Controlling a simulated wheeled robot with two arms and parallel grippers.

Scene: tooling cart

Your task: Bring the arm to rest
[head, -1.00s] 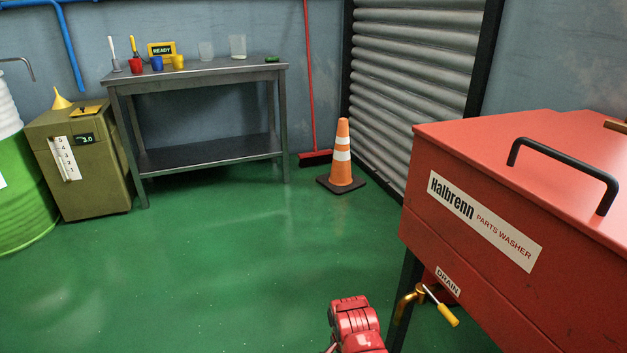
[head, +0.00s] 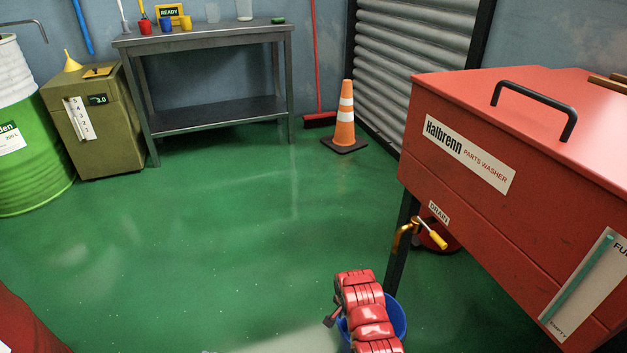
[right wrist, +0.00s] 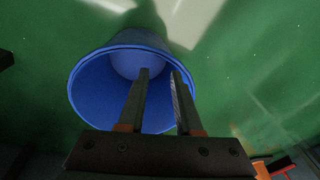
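My right arm (head: 362,305), red and jointed, reaches up from the bottom of the head view. It covers part of a blue bucket (head: 398,318) on the floor. In the right wrist view my right gripper (right wrist: 160,74) is open, its two dark fingers apart with nothing between them. The fingers overlap the bucket (right wrist: 88,88) in that picture, pointing across its open mouth; I cannot tell how far above it they are. The bucket's inside looks empty where it shows. My left gripper is not in view.
The red parts washer (head: 460,165) stands at right, with a brass drain valve (head: 408,232) and yellow handle above the bucket. A traffic cone (head: 345,118), steel bench (head: 215,116), olive box (head: 95,125) and green drum (head: 30,160) stand behind. The middle floor is clear.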

